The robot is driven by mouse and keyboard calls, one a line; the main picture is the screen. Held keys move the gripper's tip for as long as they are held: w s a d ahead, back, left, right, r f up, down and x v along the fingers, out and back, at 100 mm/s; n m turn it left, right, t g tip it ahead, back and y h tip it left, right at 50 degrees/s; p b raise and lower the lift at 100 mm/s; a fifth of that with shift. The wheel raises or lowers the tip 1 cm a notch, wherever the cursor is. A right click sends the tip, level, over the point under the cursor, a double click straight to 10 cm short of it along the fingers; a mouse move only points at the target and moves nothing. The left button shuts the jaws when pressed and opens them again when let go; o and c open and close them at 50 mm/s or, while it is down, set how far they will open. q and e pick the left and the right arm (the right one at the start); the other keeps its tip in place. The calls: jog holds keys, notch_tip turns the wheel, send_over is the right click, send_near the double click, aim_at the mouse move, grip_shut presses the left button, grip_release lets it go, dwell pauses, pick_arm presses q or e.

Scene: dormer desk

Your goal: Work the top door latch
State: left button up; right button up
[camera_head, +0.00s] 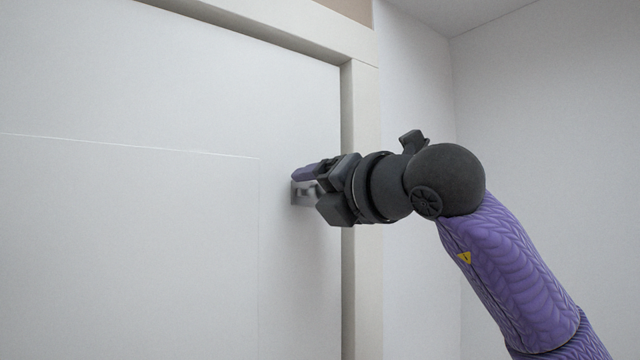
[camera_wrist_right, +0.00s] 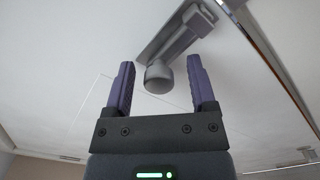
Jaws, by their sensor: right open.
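The top door latch (camera_head: 301,193) is a small grey metal fitting on the white door, near the door's right edge. In the right wrist view the latch (camera_wrist_right: 182,38) shows as a flat plate with a bar and a rounded knob (camera_wrist_right: 158,78). My right gripper (camera_head: 305,178) is at the latch and hides part of it in the head view. In the wrist view my right gripper (camera_wrist_right: 162,85) is open, with the knob between its two purple fingertips. A gap shows on each side of the knob. My left gripper is not in view.
The white door (camera_head: 130,240) has a shallow recessed panel and fills the left side. A cream door frame (camera_head: 362,290) runs down just right of the latch and across the top. A plain white wall (camera_head: 540,120) lies to the right.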

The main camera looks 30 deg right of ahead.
grip_shut()
dwell(1.4)
